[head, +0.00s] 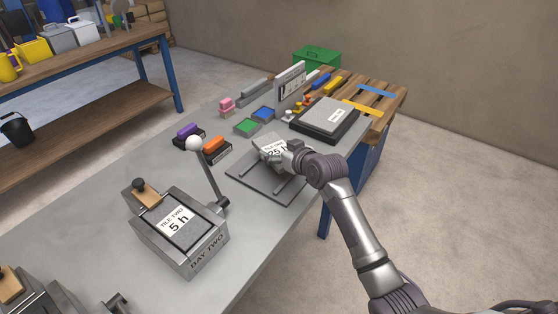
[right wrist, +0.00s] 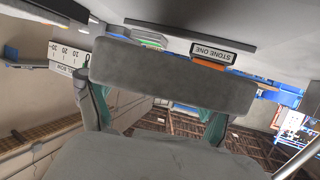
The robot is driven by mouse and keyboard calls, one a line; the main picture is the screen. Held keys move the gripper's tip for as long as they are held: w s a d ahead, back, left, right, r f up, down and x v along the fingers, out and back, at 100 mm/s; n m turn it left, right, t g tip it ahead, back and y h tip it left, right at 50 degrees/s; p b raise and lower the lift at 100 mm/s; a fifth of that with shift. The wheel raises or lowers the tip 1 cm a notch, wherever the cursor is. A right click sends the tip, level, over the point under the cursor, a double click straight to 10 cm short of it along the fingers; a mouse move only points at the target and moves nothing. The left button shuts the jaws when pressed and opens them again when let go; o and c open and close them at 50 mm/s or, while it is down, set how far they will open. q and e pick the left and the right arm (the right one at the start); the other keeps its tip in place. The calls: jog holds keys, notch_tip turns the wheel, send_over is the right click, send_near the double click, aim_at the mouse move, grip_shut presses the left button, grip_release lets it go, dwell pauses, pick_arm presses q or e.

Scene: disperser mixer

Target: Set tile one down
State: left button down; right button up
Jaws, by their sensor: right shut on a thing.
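Tile one (head: 270,147), a grey slab with a white label, is in my right gripper (head: 290,156) in the head view. It is over the far part of a flat dark grey plate with two rails (head: 252,184). I cannot tell whether it touches the plate. In the right wrist view the grey slab (right wrist: 170,75) lies between the green-padded fingers of my right gripper (right wrist: 155,112), which are shut on it. My left gripper is not in view.
Tile two (head: 180,222) sits in the bay two block (head: 208,258), with a white-knobbed lever (head: 194,144) beside it. Purple (head: 187,131) and orange (head: 213,144) blocks lie left of the plate. The table's right edge is close.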

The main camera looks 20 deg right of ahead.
notch_tip(320, 180, down, 3)
jog(key=shift+r, duration=0.15)
jog(key=shift+f, duration=0.45)
jog(key=shift+f, duration=0.15)
jog(key=o, duration=1.5)
jog(key=shift+s, duration=0.1)
jog(key=v, duration=1.2)
jog(key=shift+d, duration=0.1)
